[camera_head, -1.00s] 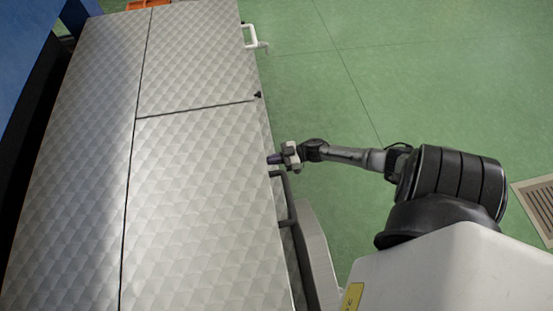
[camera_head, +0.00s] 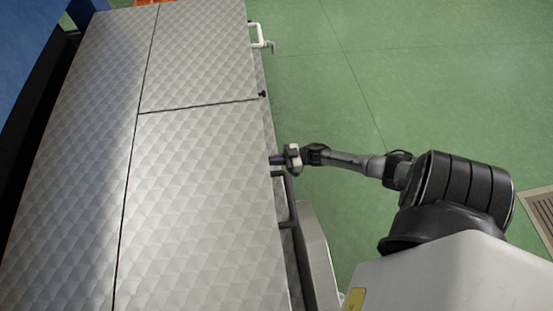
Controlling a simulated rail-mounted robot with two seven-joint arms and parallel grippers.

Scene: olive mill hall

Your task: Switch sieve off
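A long metal machine with a quilted-pattern top (camera_head: 200,200) fills the left half of the head view; I take it to be the sieve. My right gripper (camera_head: 276,160) is at the machine's right edge, with its dark fingertips pointing left at the side. Whether the fingers are open or shut is too small to tell, and whether they touch the machine is unclear. A small black knob (camera_head: 262,94) sticks out of the same edge farther up. No switch is clearly visible; the machine's side face is mostly hidden from above. My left gripper is not in view.
A white bent pipe (camera_head: 257,33) juts from the machine's edge at the top. A dark handle-like bar (camera_head: 288,200) runs along the side below my gripper. Green floor (camera_head: 420,80) lies open to the right, with a floor grate (camera_head: 540,212) at the far right.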

